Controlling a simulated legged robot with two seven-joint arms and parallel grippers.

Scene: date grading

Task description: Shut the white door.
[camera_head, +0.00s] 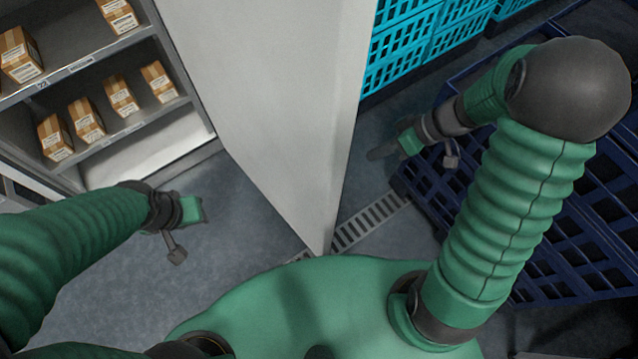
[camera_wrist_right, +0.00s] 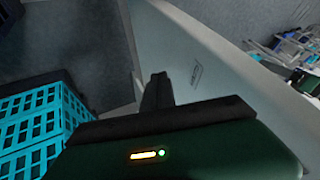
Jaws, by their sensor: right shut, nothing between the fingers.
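The white door (camera_head: 275,100) stands ajar as a tall panel in the middle of the head view, between the shelf side and the crate side. In the right wrist view its pale face (camera_wrist_right: 205,62) runs diagonally, with a small label on it. My right gripper (camera_head: 380,153) is to the right of the door, near its face; its fingers (camera_wrist_right: 157,88) are shut and empty. I cannot tell whether they touch the door. My left gripper (camera_head: 198,209) is on the other side of the door, over the floor; its fingers do not show clearly.
A grey shelf (camera_head: 120,135) with several small cartons stands at the left. Cyan crates (camera_head: 430,45) are stacked behind the right arm. Dark blue pallets (camera_head: 540,260) lie at the right. A floor drain grate (camera_head: 370,222) runs beneath the door's edge. Grey floor is clear at the left.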

